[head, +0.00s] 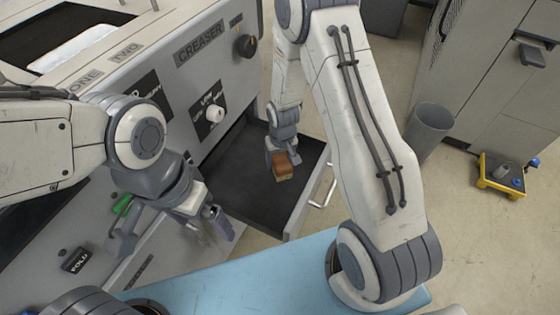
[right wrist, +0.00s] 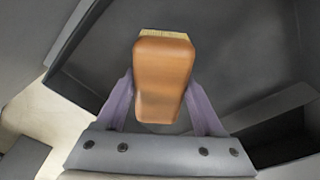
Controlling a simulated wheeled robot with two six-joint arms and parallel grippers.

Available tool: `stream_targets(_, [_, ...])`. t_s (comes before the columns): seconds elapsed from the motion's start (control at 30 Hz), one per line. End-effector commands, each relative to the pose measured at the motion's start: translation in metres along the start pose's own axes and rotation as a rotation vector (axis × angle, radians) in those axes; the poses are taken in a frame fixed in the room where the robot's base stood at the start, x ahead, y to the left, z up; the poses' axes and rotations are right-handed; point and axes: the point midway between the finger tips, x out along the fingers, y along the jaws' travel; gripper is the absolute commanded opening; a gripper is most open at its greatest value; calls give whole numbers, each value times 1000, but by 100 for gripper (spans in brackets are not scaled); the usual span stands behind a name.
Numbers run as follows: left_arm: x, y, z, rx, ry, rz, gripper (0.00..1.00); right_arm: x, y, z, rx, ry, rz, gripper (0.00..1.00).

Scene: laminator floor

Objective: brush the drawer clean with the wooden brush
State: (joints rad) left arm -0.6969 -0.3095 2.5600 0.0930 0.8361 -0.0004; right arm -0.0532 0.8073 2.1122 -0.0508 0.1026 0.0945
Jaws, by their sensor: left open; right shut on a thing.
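The open drawer (head: 247,172) sticks out of the machine's front, with a dark interior and a bar handle (head: 322,186) on its front. My right gripper (head: 281,158) is inside the drawer's outline in the head view, shut on the wooden brush (head: 283,168). In the right wrist view the brush (right wrist: 162,75) sits between the two purple fingers, its pale bristles (right wrist: 165,36) pointing away over the dark drawer floor (right wrist: 230,60). I cannot tell whether the bristles touch the floor. My left gripper (head: 170,230) is open and empty in front of the machine, left of the drawer.
The grey machine (head: 190,75) labelled CREASER has knobs (head: 215,114) above the drawer. A blue surface (head: 240,275) lies in front.

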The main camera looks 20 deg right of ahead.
Motion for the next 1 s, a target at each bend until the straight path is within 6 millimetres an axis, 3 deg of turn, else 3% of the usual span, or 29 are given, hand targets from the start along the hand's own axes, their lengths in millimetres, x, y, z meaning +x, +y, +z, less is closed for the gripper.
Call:
stream_targets(0.03, [-8, 1, 0, 0, 0, 0, 99, -10, -1, -2, -1, 1, 0, 9])
stream_targets(0.4, [-32, 2, -2, 0, 0, 0, 99, -38, -3, -6, -5, 1, -1, 9])
stream_targets(1.0, [-33, 2, -2, 0, 0, 0, 99, -39, -3, -6, -5, 1, -1, 9])
